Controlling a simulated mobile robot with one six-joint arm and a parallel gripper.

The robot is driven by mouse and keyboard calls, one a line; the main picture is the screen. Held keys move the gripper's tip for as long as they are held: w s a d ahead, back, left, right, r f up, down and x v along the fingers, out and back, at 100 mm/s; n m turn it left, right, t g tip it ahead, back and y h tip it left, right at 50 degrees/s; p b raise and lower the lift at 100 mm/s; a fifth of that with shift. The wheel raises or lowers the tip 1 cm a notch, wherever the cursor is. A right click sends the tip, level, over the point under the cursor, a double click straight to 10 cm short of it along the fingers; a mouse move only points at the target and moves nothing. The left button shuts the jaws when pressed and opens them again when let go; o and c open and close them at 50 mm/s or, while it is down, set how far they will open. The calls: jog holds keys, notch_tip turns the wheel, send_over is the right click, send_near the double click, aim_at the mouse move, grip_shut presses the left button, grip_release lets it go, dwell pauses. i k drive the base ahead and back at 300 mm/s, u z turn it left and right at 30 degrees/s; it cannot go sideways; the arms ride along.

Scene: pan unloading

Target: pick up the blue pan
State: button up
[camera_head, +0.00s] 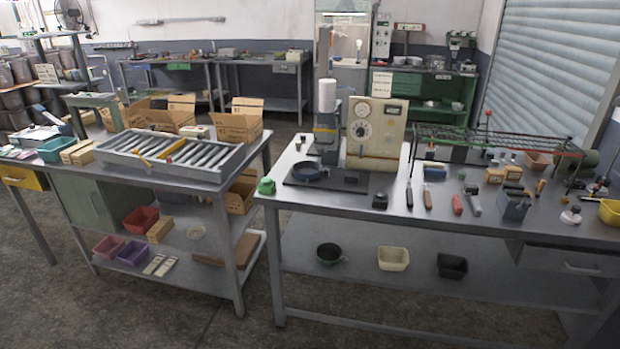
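The blue pan (310,171) is a small, round, dark blue dish. It sits on a black mat (345,185) on the right-hand metal workbench (330,208), near its left end. It stands in front of a tall upright device with a white cylinder (327,96). I cannot make out a handle clearly at this size. I see no gripper that I can identify as mine in this view.
Behind the mat stands a beige dial machine (377,135). A small black block (380,201) and a green item (266,186) lie near the front edge. Hand tools (428,197) lie to the right. A roller tray (170,155) is on the left bench. Floor shows between the benches.

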aim_at(302, 169)
jog(key=z, duration=4.35)
jog(key=i, duration=0.1)
jog(key=u, duration=3.25)
jog(key=i, duration=1.1)
jog(key=u, duration=4.2)
jog(key=i, duration=0.1)
jog(key=z, duration=2.9)
